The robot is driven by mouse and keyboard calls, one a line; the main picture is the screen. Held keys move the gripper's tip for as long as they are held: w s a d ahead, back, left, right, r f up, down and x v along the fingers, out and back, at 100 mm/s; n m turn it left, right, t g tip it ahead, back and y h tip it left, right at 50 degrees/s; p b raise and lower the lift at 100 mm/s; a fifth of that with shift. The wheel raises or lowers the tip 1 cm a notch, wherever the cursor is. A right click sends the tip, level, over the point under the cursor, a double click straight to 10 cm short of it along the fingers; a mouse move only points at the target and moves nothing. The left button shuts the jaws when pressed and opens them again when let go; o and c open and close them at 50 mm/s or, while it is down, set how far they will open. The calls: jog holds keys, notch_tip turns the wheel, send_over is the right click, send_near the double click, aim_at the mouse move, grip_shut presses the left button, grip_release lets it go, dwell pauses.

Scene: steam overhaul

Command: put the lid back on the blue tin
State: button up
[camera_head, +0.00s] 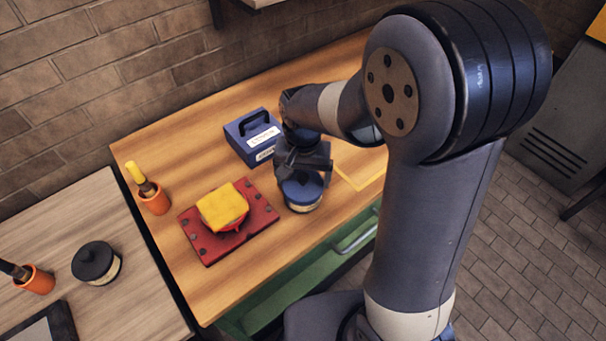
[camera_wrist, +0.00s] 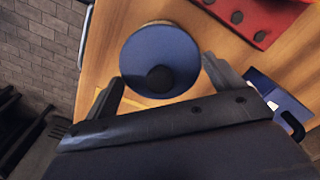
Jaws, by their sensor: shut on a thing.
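The blue lid (camera_head: 302,189), a round disc with a dark knob, is under my gripper (camera_head: 303,170) in the head view. The tin (camera_head: 305,208) shows as a pale band directly beneath the lid, on the wooden bench. A pale sliver also shows past the lid's far edge in the wrist view. I cannot tell whether the lid is fully seated or slightly above the tin.
A red bolted plate (camera_head: 208,246) with a yellow cloth (camera_head: 222,206) lies left of the tin. A blue box (camera_head: 252,138) with a handle stands behind. An orange cup (camera_head: 154,202) holds a brush. A yellow outline (camera_head: 362,176) marks the bench at right. A black-lidded tin (camera_head: 96,263) stands on the left table.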

dwell(0.3)
jog(key=o, duration=0.8)
jog(key=shift+c, duration=0.2)
jog(key=shift+r+p, duration=2.85)
jog(key=shift+r, duration=0.65)
jog(key=shift+c, duration=0.4)
grip_shut()
